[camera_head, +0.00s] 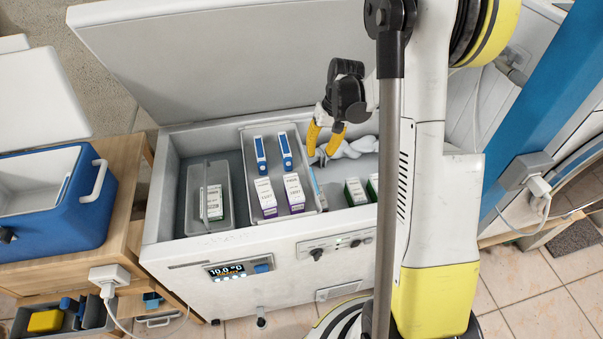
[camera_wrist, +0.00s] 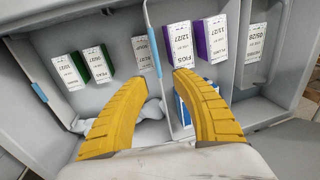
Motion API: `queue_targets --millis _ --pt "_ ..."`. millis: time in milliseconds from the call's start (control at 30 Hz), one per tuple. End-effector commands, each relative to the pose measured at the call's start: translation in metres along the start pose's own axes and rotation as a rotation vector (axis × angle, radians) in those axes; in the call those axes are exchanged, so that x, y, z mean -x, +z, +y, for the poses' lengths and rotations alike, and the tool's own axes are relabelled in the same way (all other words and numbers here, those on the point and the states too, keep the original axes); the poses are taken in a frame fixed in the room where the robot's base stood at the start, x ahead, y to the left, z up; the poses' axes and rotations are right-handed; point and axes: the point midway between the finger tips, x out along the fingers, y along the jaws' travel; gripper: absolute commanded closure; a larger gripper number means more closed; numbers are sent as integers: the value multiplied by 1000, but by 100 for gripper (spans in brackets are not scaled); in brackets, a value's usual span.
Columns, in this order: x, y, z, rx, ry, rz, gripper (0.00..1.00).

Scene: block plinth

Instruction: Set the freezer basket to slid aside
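The freezer (camera_head: 225,250) is open, its lid (camera_head: 200,60) raised at the back. The freezer basket (camera_head: 245,160), a grey tray with blue and purple-and-white boxes, sits in the middle. A thin handle with a light-blue grip (camera_head: 315,181) shows at its right side; the grip is also in the wrist view (camera_wrist: 153,52). My gripper (camera_head: 325,143) is above the basket's right edge. In the wrist view, my yellow fingers (camera_wrist: 164,70) are apart, with the thin bar passing between their tips. I cannot tell whether they touch it.
A smaller grey basket (camera_head: 195,207) holds a white box at the left. Green-and-white boxes (camera_head: 355,190) and grey-white bags (camera_head: 352,148) lie right of the basket. Another light-blue grip (camera_wrist: 38,92) shows at left in the wrist view. A blue cooler (camera_head: 50,215) stands left of the freezer.

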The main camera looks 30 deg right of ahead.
Motion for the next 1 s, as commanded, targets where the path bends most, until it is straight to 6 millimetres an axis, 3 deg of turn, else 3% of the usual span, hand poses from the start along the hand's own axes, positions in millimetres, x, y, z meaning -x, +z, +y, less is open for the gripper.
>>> queue_targets --millis 167,333,700,1000 --pt "-23 -4 14 -13 -13 -26 68" --pt "-45 -3 14 -13 -14 -27 68" --pt "-115 -1 13 -12 -14 -26 68" --pt "-130 -1 12 -13 -14 -26 68"
